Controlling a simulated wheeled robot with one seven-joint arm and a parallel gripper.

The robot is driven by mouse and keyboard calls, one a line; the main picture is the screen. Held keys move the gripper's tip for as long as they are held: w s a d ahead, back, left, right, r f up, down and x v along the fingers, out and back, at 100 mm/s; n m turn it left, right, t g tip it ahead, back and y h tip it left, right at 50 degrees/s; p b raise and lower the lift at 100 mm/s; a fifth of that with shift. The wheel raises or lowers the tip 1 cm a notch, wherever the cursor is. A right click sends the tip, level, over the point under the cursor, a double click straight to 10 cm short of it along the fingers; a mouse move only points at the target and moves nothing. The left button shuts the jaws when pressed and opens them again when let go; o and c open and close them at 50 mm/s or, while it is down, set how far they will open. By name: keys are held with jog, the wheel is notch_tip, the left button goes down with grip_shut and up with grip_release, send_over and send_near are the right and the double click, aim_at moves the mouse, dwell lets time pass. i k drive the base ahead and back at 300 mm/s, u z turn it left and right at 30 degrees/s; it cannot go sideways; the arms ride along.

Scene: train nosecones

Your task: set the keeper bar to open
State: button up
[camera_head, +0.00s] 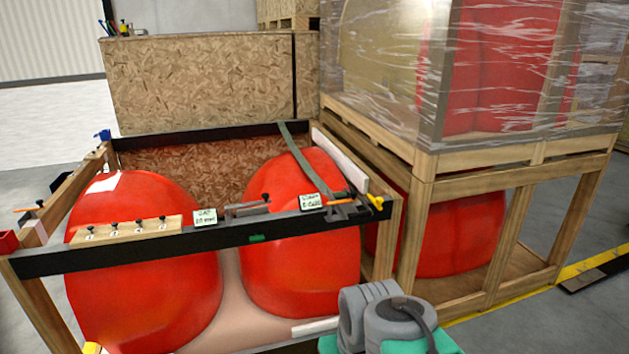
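A black front rail (150,247) runs across a wooden crate that holds two red nosecones, one on the left (150,290) and one on the right (300,270). On the rail, a grey metal bar with a dark knob (247,209) lies between two small white labels; it looks like the keeper bar, but I cannot be sure. Its label text is too small to read surely. A clamp-like fitting with an orange handle (345,203) sits at the rail's right end, where a green-grey strap comes down. My gripper is not in view; only grey arm links show at the bottom right.
A wooden strip with several numbered black knobs (127,229) sits on the rail's left part. A chipboard box (200,75) stands behind. A plastic-wrapped crate (500,75) on a timber frame stands right. Grey floor shows at the lower right.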

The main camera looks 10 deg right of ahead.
aim_at(265, 195)
jog(key=z, duration=0.15)
jog(key=i, duration=0.85)
jog(key=u, duration=0.9)
jog(key=i, duration=0.55)
jog(key=u, duration=0.55)
